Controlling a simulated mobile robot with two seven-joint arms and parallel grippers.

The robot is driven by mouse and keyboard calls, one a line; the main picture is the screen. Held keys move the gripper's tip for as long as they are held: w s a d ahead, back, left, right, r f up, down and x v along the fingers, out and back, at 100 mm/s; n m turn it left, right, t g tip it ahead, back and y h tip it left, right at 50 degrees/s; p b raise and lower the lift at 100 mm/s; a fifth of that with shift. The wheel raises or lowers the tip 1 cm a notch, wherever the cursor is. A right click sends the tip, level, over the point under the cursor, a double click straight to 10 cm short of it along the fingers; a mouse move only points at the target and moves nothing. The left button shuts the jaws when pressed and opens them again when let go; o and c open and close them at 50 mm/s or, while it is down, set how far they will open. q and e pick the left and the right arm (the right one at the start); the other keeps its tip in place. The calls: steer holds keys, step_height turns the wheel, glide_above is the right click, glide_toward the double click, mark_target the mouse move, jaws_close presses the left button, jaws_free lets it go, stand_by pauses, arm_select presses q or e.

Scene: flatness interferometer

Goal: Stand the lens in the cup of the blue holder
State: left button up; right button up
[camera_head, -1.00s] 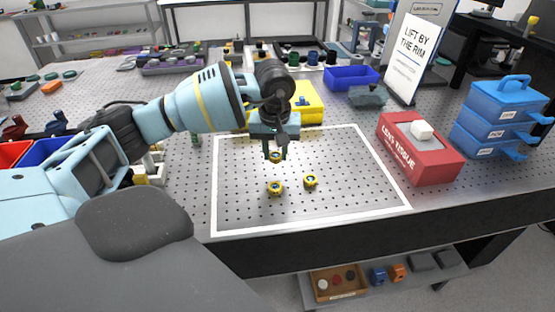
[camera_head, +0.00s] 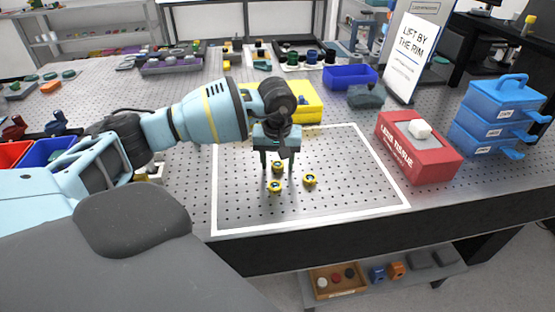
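I see gaps between the fingers and that piece. No blue holder can be clearly made out. My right gripper is not in view.
A red lens tissue box (camera_head: 420,150) and blue stacked drawers (camera_head: 500,118) stand at the right. A yellow bin (camera_head: 310,103) and a blue bin (camera_head: 350,76) are behind my gripper. The outlined perforated area (camera_head: 350,200) is largely clear.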

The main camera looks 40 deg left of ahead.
mark_target(277, 168)
arm_select(q)
step_height(277, 168, up, 12)
steer(key=s, duration=0.1)
steer(key=shift+d+r, duration=0.15)
steer(key=shift+d, duration=0.3)
steer(key=shift+s, duration=0.1)
